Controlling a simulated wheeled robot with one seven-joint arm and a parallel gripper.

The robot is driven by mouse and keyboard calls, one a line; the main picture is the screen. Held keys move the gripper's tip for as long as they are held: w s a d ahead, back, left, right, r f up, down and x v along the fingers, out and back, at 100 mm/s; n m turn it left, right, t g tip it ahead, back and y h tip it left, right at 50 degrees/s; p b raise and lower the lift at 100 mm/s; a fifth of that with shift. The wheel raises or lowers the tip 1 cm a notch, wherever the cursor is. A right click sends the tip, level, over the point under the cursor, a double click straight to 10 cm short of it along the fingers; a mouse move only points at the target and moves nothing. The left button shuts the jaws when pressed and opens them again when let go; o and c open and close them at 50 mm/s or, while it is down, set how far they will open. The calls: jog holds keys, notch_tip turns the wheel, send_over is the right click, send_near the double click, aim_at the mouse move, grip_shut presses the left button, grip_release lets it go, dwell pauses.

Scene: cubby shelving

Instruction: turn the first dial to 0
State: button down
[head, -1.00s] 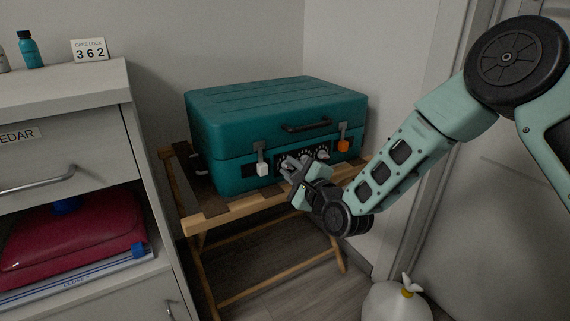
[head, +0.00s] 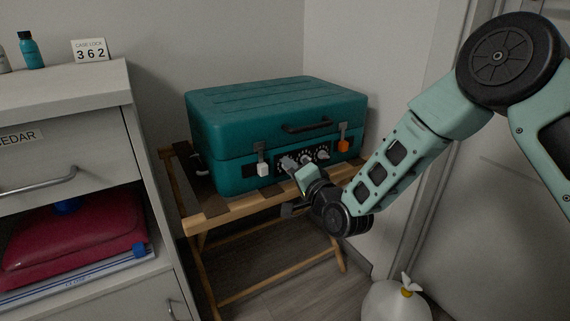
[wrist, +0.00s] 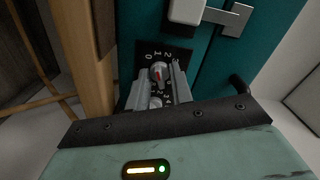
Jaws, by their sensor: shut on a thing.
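The teal case (head: 270,115) lies on a slatted wooden rack. Its front panel carries a row of pale dials between a white latch (head: 263,169) and an orange one. My gripper (head: 288,164) is at the panel's left end. In the wrist view its fingers (wrist: 161,85) stand on either side of the first dial (wrist: 159,70), shut on it. This dial has a red mark, with white numbers around it, 0 at the upper left. Which number the mark meets is too small to tell.
A card (head: 90,51) reading 362 stands on the cabinet at left, beside a teal bottle (head: 29,50). The wooden rack (head: 205,225) runs under the case. A white bag (head: 397,301) sits on the floor at right. The wall is close on the right.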

jog(key=shift+s+f+n, duration=0.1)
jog(key=shift+f+n, duration=0.05)
jog(key=shift+n, duration=2.15)
jog(key=c, duration=1.6)
grip_release()
jog(key=p+v, duration=0.2)
jog(key=v, duration=1.2)
jog(key=shift+s+p, duration=0.1)
jog(key=shift+p, duration=0.3)
